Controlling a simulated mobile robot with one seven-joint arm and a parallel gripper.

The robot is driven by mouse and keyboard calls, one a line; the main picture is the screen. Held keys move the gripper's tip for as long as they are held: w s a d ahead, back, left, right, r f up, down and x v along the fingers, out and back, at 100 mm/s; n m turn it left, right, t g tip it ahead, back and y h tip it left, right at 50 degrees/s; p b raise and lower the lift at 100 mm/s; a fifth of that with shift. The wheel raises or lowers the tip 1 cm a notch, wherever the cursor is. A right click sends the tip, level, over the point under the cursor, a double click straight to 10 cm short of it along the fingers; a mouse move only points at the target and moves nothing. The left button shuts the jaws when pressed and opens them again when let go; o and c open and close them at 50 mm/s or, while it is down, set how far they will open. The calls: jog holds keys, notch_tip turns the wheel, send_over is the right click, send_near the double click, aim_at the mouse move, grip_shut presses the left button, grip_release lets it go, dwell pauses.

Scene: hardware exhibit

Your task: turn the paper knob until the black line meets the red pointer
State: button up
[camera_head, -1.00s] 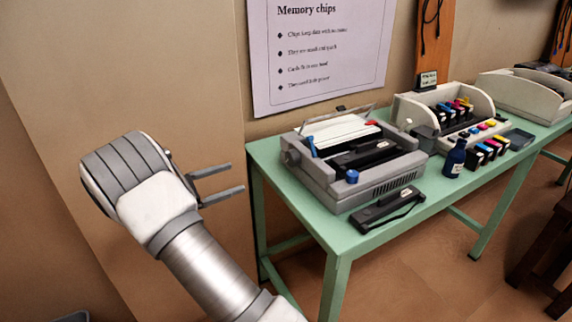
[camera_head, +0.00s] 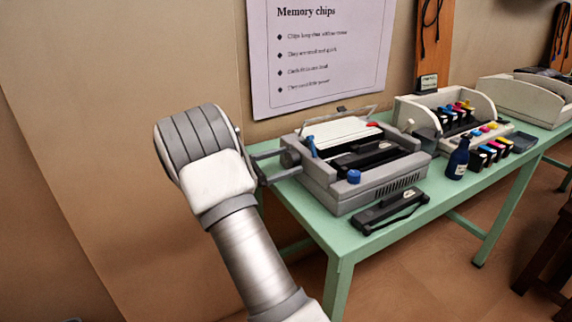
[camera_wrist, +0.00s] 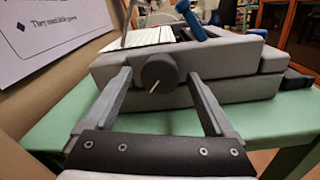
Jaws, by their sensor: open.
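The paper knob (camera_head: 290,158) is a round grey knob on the left side of the grey printer (camera_head: 350,196). In the wrist view the knob (camera_wrist: 160,72) looks dark, with one pale line on its lower face, slanting down and a little left. I cannot make out a black line or a red pointer beside it. A red piece (camera_head: 372,124) shows on top of the printer in the head view. My gripper (camera_head: 284,164) is open at the knob. In the wrist view my gripper (camera_wrist: 160,78) has one finger each side of the knob, with gaps showing.
The printer stands on a green table (camera_head: 305,203). A blue lever (camera_wrist: 192,20) rises above the printer. A black cartridge (camera_head: 390,210) lies in front of it. A blue bottle (camera_head: 457,160) and a second printer (camera_head: 408,112) stand to the right. A poster (camera_head: 318,55) hangs behind.

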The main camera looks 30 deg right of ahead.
jog(key=shift+d, duration=0.2)
jog(key=c, duration=1.4)
jog(key=shift+r+p, duration=0.1)
jog(key=shift+p, duration=0.35)
